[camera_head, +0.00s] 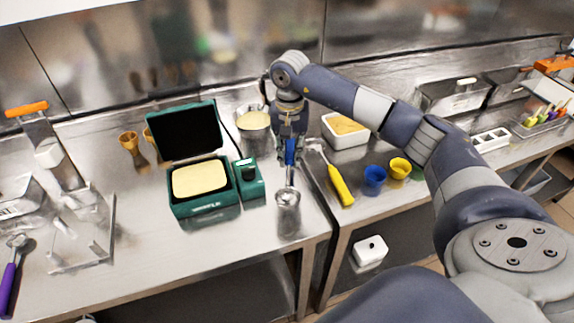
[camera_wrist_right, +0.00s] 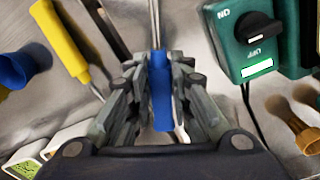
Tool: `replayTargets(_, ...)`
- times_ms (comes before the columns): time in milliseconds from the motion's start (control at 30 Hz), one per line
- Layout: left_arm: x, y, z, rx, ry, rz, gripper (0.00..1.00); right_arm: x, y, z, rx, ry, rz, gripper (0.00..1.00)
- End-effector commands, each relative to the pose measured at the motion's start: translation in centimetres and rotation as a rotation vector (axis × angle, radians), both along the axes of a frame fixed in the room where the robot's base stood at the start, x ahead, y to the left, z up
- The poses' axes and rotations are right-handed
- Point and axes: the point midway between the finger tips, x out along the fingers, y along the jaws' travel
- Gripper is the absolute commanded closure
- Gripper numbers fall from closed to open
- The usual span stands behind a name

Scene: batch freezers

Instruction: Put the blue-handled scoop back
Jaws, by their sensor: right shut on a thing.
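The blue-handled scoop (camera_head: 291,152) is upright in my right gripper (camera_head: 290,140), with its metal bowl end pointing down. Its metal end is at a small metal cup (camera_head: 288,197) on the steel counter; I cannot tell whether it is inside the cup or in front of it. In the right wrist view, the blue handle (camera_wrist_right: 161,95) lies between the two fingers of the right gripper (camera_wrist_right: 160,90), which are shut on it. My left gripper is not in view.
A green machine (camera_head: 205,208) with an open lid and its control box (camera_head: 248,180) stand just left. A yellow-handled tool (camera_head: 340,185), a blue cup (camera_head: 374,177) and a yellow cup (camera_head: 399,167) are right. A metal pot (camera_head: 253,120) stands behind. A purple-handled scoop (camera_head: 9,280) lies far left.

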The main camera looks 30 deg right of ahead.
Motion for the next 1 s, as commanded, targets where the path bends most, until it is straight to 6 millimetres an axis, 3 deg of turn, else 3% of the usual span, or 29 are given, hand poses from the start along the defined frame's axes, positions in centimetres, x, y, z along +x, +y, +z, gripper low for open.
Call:
replayTargets(167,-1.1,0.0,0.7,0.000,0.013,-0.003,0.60,0.1,0.1,-1.5,0.002,-0.001,0.001,1.00)
replayTargets(500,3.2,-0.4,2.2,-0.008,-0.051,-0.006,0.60,0.0,0.0,-5.2,0.002,-0.001,0.001,1.00)
replayTargets(800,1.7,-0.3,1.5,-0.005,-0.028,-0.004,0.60,0.1,0.0,-5.6,0.000,-0.002,0.001,1.00)
replayTargets(833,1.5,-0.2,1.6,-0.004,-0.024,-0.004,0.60,0.1,0.0,-5.5,0.000,-0.002,0.001,0.76)
replayTargets(900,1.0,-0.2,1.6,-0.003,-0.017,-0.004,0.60,0.1,0.0,-5.4,0.000,-0.002,0.000,0.60)
replayTargets(1000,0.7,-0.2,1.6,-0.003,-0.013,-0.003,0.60,0.1,0.0,-5.4,0.000,-0.002,0.000,0.60)
